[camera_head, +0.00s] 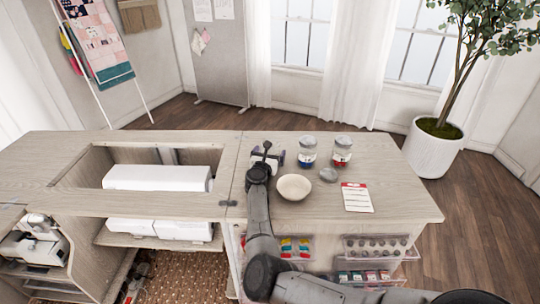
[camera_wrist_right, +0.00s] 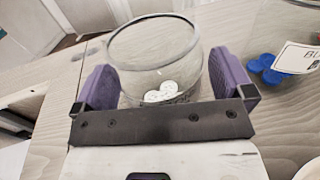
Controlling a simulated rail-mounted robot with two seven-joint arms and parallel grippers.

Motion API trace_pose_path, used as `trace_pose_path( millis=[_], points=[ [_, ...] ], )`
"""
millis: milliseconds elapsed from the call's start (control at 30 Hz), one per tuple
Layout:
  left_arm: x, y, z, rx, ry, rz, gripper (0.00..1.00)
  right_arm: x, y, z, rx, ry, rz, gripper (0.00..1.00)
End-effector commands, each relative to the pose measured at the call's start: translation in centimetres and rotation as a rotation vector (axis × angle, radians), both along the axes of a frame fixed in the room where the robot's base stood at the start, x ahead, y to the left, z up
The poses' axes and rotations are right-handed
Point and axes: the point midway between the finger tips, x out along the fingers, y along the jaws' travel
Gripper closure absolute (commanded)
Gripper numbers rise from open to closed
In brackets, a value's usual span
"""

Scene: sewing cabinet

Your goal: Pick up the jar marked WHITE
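A clear glass jar (camera_wrist_right: 150,55) with a few white buttons inside stands between the purple fingers of my right gripper (camera_wrist_right: 167,85) in the right wrist view. Its label is not visible to me. The fingers are spread, one on each side of the jar; I see no clear grip on it. In the head view my right gripper (camera_head: 266,157) is over the cabinet top, left of two other jars, and largely hides this jar. My left gripper is not in view.
A jar with blue contents (camera_head: 307,152) stands close right, then a jar with red contents (camera_head: 342,152). A grey round lid (camera_head: 328,175), cream bowl (camera_head: 294,187) and red-topped card (camera_head: 357,197) lie nearby. A white machine (camera_head: 157,178) sits in the cabinet opening.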

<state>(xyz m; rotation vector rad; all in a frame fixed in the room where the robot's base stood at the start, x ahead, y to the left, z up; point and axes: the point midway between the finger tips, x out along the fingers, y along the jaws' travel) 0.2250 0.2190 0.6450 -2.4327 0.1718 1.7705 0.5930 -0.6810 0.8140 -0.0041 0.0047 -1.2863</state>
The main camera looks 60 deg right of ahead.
Motion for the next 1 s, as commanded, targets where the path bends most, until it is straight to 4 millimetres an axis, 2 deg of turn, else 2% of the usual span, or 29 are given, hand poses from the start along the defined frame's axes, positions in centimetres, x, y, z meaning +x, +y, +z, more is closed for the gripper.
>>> trace_pose_path(
  millis=[67, 533, 767, 867, 1000],
  points=[
    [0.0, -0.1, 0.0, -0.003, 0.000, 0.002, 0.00, 0.0, 0.0, 0.0, 0.000, 0.000, 0.000, 0.09],
    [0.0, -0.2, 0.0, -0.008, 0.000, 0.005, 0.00, 0.0, 0.0, 0.1, -0.001, 0.000, 0.000, 0.52],
    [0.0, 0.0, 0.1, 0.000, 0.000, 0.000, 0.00, 0.0, 0.0, 0.3, -0.001, 0.000, 0.000, 0.52],
    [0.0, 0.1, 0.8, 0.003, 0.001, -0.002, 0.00, 0.0, 0.0, 1.3, -0.001, -0.003, -0.001, 0.52],
    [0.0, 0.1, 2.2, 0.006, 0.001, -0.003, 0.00, 0.0, 0.0, 3.9, -0.002, -0.005, -0.002, 0.52]
  ],
)
